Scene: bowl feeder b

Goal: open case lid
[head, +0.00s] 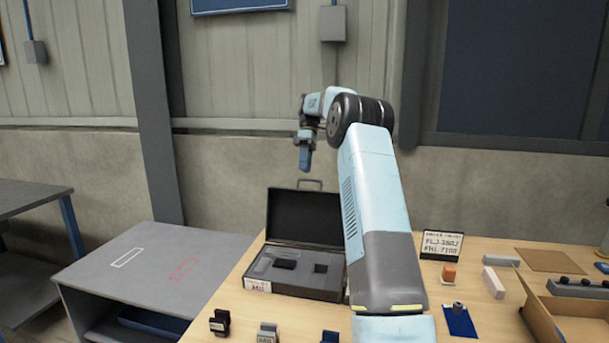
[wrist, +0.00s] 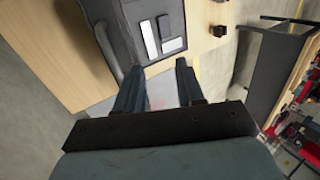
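The dark case (head: 308,287) stands on the wooden table with its lid (head: 305,217) raised, leaning back from the hinge side. A thin handle (head: 310,182) shows at the lid's top edge. Inside the case are dark and pale pieces in a grey insert. My gripper (head: 304,168) points down above and behind the raised lid, apart from it. In the wrist view, the two fingers of my gripper (wrist: 160,80) are spread with nothing between them. The case's lid (wrist: 100,12) and its curved handle (wrist: 108,52) show just beyond the fingers.
A small label (head: 258,285) sits at the case's front left corner. Several small dark blocks (head: 220,322) stand in front. A sign (head: 441,245), a blue pad (head: 459,320) and a cardboard box (head: 545,325) are on the right. A grey side table (head: 140,290) adjoins on the left.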

